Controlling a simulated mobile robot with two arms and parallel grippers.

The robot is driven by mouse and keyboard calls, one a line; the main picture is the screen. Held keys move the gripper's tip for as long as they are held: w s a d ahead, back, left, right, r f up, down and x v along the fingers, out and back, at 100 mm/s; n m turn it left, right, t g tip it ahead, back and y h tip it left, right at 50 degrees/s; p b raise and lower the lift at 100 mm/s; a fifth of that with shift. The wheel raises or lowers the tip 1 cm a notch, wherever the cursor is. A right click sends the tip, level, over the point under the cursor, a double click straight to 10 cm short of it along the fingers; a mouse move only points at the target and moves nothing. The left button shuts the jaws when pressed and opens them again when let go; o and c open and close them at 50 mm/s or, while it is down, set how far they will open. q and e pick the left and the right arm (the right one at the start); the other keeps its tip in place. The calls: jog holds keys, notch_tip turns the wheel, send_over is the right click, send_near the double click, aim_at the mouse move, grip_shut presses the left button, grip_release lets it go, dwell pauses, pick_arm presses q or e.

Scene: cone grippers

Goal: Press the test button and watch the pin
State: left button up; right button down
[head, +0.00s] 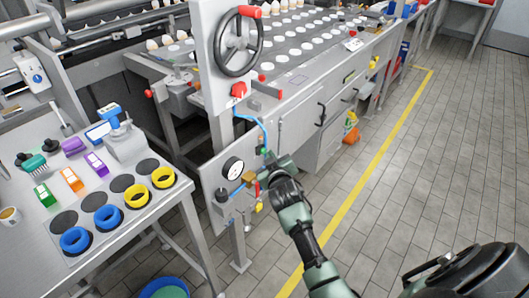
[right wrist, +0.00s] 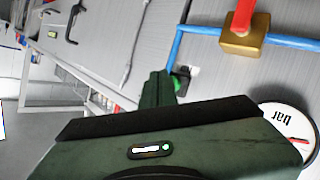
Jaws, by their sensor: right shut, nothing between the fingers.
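My right gripper (head: 267,172) is shut and empty, in front of the grey panel below the machine's handwheel. In the right wrist view its dark green fingers (right wrist: 157,89) point at the panel. A small black fitting with a green part (right wrist: 177,83) shows right beside the fingertips, partly hidden by them. It may be the test button; I cannot tell whether the fingers touch it. A round white gauge (head: 233,168) is on the panel, left of the gripper, and shows in part in the wrist view (right wrist: 296,126). I cannot make out the pin. My left gripper is not in view.
A brass valve (right wrist: 240,38) with a red lever sits on the blue pipe (right wrist: 197,29). A steel table (head: 128,232) with coloured rings and small boxes stands at the left. The tiled floor (head: 430,150) right of the yellow line is largely clear.

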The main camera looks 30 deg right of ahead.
jog(key=shift+w+a, duration=0.2)
jog(key=shift+w, duration=0.2)
dwell(1.4)
jog(key=shift+s+r, duration=0.1)
jog(key=shift+s+d+p, duration=0.35)
jog(key=shift+s+p, duration=0.2)
jog(key=shift+s, duration=0.2)
jog(key=shift+s, duration=0.1)
jog(key=s+p, duration=0.1)
jog(key=s+d+p, duration=0.1)
jog(key=s, duration=0.1)
jog(key=s+d+p, duration=0.1)
jog(key=shift+s, duration=0.25)
dwell(0.5)
